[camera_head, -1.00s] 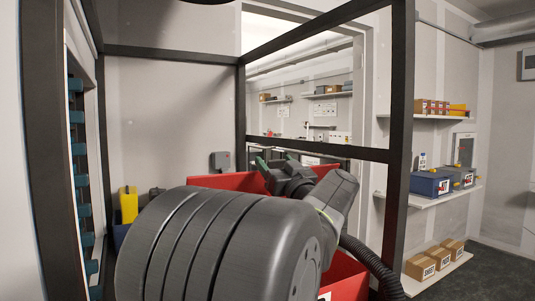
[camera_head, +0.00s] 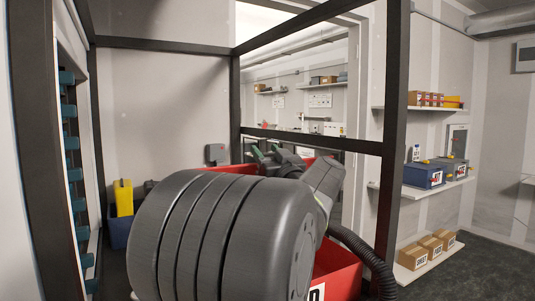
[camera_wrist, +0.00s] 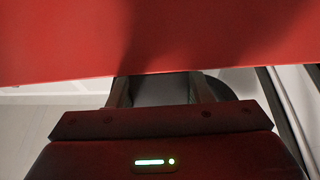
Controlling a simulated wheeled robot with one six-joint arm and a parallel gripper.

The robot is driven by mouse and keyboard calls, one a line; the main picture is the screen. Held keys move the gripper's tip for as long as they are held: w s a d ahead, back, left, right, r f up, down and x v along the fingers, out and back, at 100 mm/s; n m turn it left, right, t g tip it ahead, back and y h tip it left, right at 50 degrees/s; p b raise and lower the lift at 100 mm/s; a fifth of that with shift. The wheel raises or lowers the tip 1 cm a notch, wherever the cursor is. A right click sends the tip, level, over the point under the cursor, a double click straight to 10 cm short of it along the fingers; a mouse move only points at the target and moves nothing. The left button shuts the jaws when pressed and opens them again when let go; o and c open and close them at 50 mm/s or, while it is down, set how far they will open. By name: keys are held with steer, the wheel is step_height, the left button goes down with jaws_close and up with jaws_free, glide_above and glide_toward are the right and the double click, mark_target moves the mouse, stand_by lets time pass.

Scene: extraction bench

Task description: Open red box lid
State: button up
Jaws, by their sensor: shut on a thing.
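The red box (camera_head: 338,272) stands behind and below my arm in the head view, and much of it is hidden. A red strip (camera_head: 232,168) shows behind the arm at the back. In the wrist view a broad red panel, the lid (camera_wrist: 160,35), fills the upper part. My gripper (camera_wrist: 160,88) sits at the panel's lower edge, with its fingers running up behind it. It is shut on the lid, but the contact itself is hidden. In the head view my gripper (camera_head: 272,154) shows green tips beside the red strip. The lid's tilt cannot be told clearly.
A dark frame post (camera_head: 392,150) and crossbar (camera_head: 320,140) stand close around the arm. A blue bin (camera_head: 119,232) with a yellow item (camera_head: 123,198) is at left. Open floor (camera_head: 480,275) lies at right.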

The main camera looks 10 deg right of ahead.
steer(key=shift+w+a+r+p, duration=0.2)
steer(key=shift+w+r+p, duration=0.25)
steer(key=shift+w+r, duration=0.05)
steer(key=w+a+r+g+p, duration=0.1)
steer(key=w+a+p, duration=0.1)
steer(key=w, duration=0.5)
steer(key=w+a+r+g+h+p, duration=0.1)
steer(key=w+a+r+g+p, duration=0.1)
steer(key=w, duration=0.5)
steer(key=shift+w+a+g+p, duration=0.25)
steer(key=shift+a+p, duration=0.2)
steer(key=shift+p, duration=0.75)
steer(key=o, duration=1.4)
